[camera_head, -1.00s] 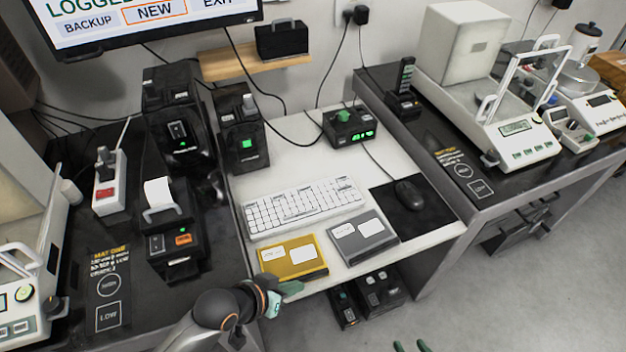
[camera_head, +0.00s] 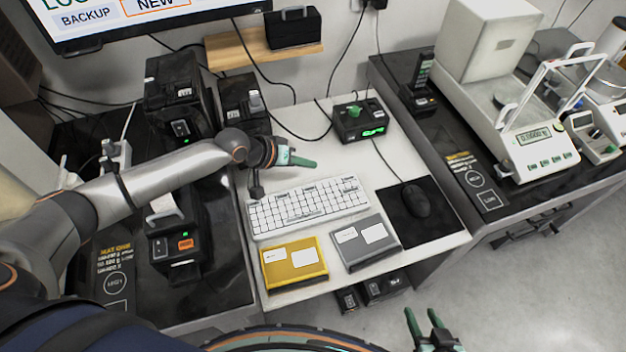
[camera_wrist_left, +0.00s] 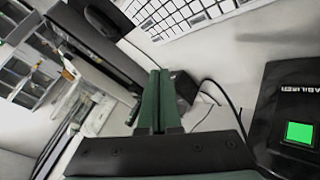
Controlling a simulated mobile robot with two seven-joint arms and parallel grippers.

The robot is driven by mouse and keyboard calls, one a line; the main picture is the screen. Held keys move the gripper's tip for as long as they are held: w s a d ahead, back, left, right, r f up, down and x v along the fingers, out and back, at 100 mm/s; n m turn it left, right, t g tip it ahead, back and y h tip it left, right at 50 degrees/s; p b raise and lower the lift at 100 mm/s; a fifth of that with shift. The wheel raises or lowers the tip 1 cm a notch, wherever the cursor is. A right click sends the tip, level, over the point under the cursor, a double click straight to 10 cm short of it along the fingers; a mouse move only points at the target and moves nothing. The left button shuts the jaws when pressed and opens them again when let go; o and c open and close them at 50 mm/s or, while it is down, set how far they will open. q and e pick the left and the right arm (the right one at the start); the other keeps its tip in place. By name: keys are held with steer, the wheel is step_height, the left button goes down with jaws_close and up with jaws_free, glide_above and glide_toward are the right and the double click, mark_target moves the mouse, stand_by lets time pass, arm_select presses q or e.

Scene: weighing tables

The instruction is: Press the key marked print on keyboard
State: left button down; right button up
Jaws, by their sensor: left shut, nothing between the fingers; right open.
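The white keyboard (camera_head: 306,206) lies on the white middle table; its key labels are too small to read. My left gripper (camera_head: 306,161) is shut and empty, above the table just behind the keyboard's back edge, with its fingers pointing right. In the left wrist view the shut green fingers (camera_wrist_left: 157,100) are in the middle and part of the keyboard (camera_wrist_left: 185,14) shows at the top. My right gripper (camera_head: 424,322) is open and empty, low at the bottom right, in front of the table and away from the keyboard.
A yellow box (camera_head: 294,264) and a grey box (camera_head: 364,243) lie in front of the keyboard. A mouse (camera_head: 415,200) on a black mat is at its right. A black device with a green knob (camera_head: 359,119) stands behind. A black device with a green button (camera_wrist_left: 299,133) is near the left gripper.

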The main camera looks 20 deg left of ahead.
arm_select(q)
steer(key=shift+w+a+r, duration=0.1)
steer(key=shift+w+a, duration=0.05)
stand_by(0.3)
steer(key=b, duration=0.6)
glide_above(306, 192)
step_height(306, 192, down, 8)
steer(key=shift+r, duration=0.1)
steer(key=shift+f+b, duration=0.4)
steer(key=shift+f, duration=0.1)
steer(key=shift+f, duration=0.1)
stand_by(1.1)
steer(key=shift+f, duration=0.35)
